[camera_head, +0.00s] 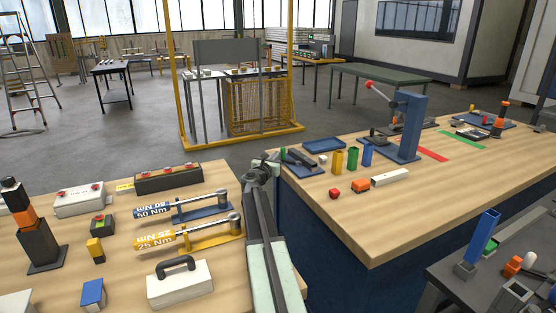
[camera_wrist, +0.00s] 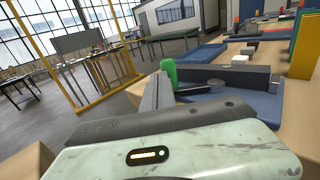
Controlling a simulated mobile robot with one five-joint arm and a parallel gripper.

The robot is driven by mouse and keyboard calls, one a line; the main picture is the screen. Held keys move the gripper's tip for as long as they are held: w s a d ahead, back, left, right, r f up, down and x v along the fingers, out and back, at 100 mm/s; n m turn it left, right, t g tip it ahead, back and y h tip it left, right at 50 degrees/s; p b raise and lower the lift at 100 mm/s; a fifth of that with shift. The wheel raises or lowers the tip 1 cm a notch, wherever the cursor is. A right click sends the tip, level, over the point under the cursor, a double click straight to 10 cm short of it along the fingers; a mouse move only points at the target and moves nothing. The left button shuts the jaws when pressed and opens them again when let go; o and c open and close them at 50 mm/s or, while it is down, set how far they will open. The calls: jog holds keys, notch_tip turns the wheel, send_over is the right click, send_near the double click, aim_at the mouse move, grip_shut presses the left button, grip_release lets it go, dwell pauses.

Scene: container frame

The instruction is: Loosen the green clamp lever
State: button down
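The green clamp lever (camera_wrist: 168,72) stands upright in the wrist view, just beyond the ends of my grey fingers. It is beside a dark grey block (camera_wrist: 225,75) on a blue base plate (camera_wrist: 262,100). In the head view a small bit of the green lever (camera_head: 275,156) shows at the near left corner of the right bench, by the end of my arm. My gripper (camera_wrist: 158,82) points at the lever, its fingers close together. Whether they touch or hold it cannot be told. The lever's lower end is partly hidden.
The right bench (camera_head: 400,215) carries a blue tray (camera_head: 322,145), coloured holders and a blue post (camera_head: 410,125). The left bench (camera_head: 120,270) holds two torque wrenches (camera_head: 185,237) and a white toolbox (camera_head: 180,285). A yellow frame (camera_head: 177,80) stands behind, with open floor around it.

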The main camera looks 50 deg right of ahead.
jog(key=shift+x, duration=2.15)
jog(key=shift+w, duration=0.2)
dwell(0.3)
jog(key=shift+r, duration=0.25)
jog(key=s+a+r+p, duration=0.4)
jog(key=s+a+p, duration=0.1)
jog(key=s+a, duration=0.6)
jog(key=shift+s+r, duration=0.35)
